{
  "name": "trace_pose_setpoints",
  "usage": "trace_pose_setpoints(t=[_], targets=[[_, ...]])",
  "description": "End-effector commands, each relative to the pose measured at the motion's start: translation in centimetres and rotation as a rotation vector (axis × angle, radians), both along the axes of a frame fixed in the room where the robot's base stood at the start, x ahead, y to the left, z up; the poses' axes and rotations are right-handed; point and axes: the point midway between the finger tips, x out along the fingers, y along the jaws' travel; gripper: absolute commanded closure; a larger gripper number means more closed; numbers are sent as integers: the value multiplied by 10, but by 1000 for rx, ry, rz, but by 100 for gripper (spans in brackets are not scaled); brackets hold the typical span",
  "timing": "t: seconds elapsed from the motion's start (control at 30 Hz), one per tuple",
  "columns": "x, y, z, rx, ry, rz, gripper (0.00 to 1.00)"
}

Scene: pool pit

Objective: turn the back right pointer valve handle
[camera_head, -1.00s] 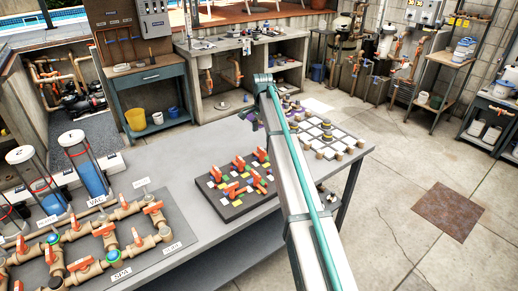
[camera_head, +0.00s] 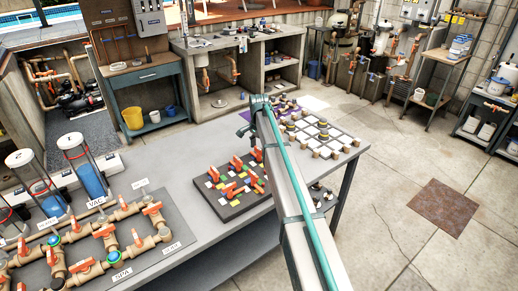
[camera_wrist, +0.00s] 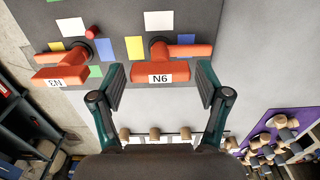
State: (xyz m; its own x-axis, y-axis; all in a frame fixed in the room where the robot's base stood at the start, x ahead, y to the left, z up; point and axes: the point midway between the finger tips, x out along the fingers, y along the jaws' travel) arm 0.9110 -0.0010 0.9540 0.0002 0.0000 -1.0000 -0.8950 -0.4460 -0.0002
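A dark board (camera_head: 238,205) on the grey bench carries several orange pointer valve handles among coloured squares. The back right handle (camera_head: 257,154) is near my arm, which hides part of the board's right side. In the wrist view, an orange handle labelled N6 (camera_wrist: 160,72) lies just ahead of my gripper (camera_wrist: 160,82), centred between the fingers. The fingers are open and hold nothing. Whether they touch the handle cannot be told. Another orange handle (camera_wrist: 60,72) with an upside-down label is to the left. A small red knob (camera_wrist: 91,32) sits between them.
A pipe manifold (camera_head: 100,240) with orange handles and clear cylinders (camera_head: 88,178) is on the bench at left. Behind the board is a white tiled board (camera_head: 318,135) with wooden blocks. A purple mat (camera_wrist: 275,125) lies lower right in the wrist view.

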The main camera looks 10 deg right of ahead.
Motion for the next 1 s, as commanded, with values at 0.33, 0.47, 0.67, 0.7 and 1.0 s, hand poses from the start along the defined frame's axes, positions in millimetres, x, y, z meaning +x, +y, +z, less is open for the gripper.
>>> trace_pose_setpoints(t=[0.33,0.47,0.67,0.7,1.0], targets=[[0,0,0,0,1,1,72],[0,0,0,0,1,15,72],[0,0,-1,0,1,81,72],[0,0,-1,0,1,103,72],[0,0,-1,-1,1,341,72]])
